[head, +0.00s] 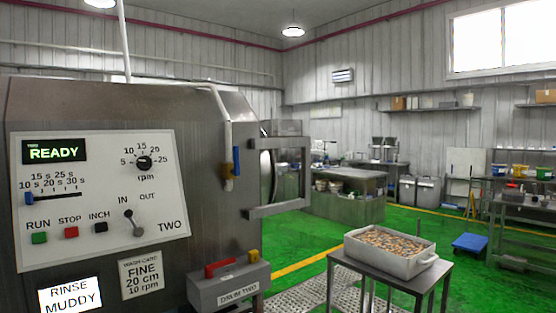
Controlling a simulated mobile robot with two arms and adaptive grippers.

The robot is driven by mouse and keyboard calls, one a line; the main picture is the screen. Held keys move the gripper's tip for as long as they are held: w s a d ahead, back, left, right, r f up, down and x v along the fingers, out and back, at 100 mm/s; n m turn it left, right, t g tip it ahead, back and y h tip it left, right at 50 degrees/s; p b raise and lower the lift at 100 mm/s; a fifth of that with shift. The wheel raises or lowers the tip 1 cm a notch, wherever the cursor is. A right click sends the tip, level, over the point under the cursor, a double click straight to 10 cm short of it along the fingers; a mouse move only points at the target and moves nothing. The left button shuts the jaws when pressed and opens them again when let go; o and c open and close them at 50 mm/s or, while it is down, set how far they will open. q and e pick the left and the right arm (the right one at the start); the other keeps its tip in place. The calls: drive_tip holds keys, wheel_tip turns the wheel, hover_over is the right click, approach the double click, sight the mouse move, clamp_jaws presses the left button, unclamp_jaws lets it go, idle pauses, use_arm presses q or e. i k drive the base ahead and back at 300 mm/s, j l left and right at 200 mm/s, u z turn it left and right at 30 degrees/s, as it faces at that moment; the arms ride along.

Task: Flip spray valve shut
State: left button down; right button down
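The spray valve (228,178) sits on the white pipe that comes down the right side of the grey drum machine (190,108). It has a brass-coloured body and a blue lever (236,160). The lever stands upright, in line with the pipe. Neither of my grippers shows in the head view, and nothing is touching the valve.
The control panel (105,195) reads READY. A metal bracket frame (278,145) sticks out right of the valve. A grey box marked DRUM TWO (228,287) is below. A white tray (392,262) of small pieces stands on a metal stand. Green floor lies open behind.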

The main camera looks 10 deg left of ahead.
sight(235, 171)
drive_tip(key=i+l, duration=0.25)
drive_tip(key=i, duration=0.15)
drive_tip(key=i+l, duration=0.2)
drive_tip(key=i, duration=0.25)
drive_tip(key=i+l, duration=0.25)
drive_tip(key=i, duration=0.15)
drive_tip(key=i+j, duration=0.1)
drive_tip(key=i, duration=0.4)
drive_tip(key=i+z, duration=0.1)
drive_tip(key=i, duration=0.4)
drive_tip(key=j, duration=0.1)
